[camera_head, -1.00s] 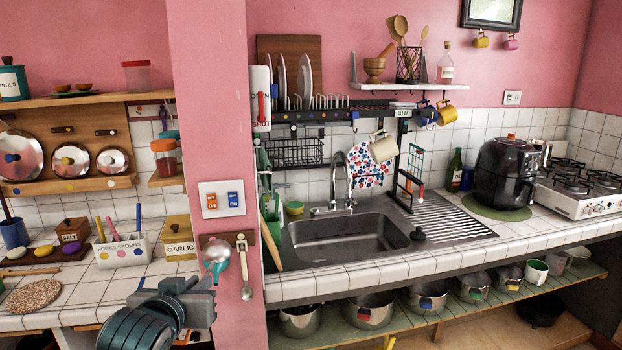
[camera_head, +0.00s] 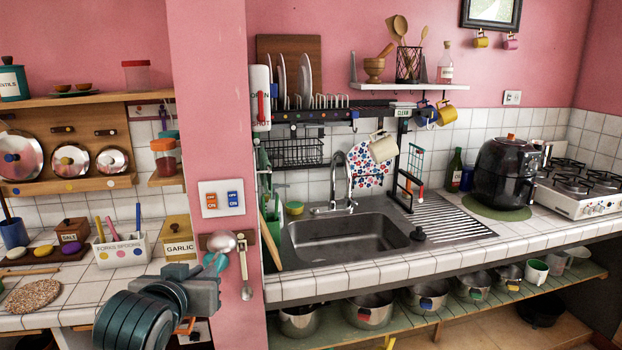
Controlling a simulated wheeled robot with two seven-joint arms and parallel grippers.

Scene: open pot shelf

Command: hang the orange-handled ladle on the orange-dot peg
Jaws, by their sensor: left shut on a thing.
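My left gripper (camera_head: 208,290) is in front of the pink pillar's lower part, left of the sink. It is shut on the ladle, whose orange handle (camera_head: 186,325) shows in part below the jaws. A silver bowl (camera_head: 221,242), which looks like the ladle's, is above the gripper, over the small brown rail (camera_head: 270,247) on the pillar; the shaft between is mostly hidden. I cannot make out the orange-dot peg. My right gripper is not in view.
A light-handled spoon (camera_head: 246,278) hangs on the pillar rail. A teal utensil (camera_head: 216,264) is partly hidden behind the silver bowl. A switch plate (camera_head: 222,198) is above the rail. The garlic box (camera_head: 178,238) and cutlery holder (camera_head: 122,252) stand on the left counter.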

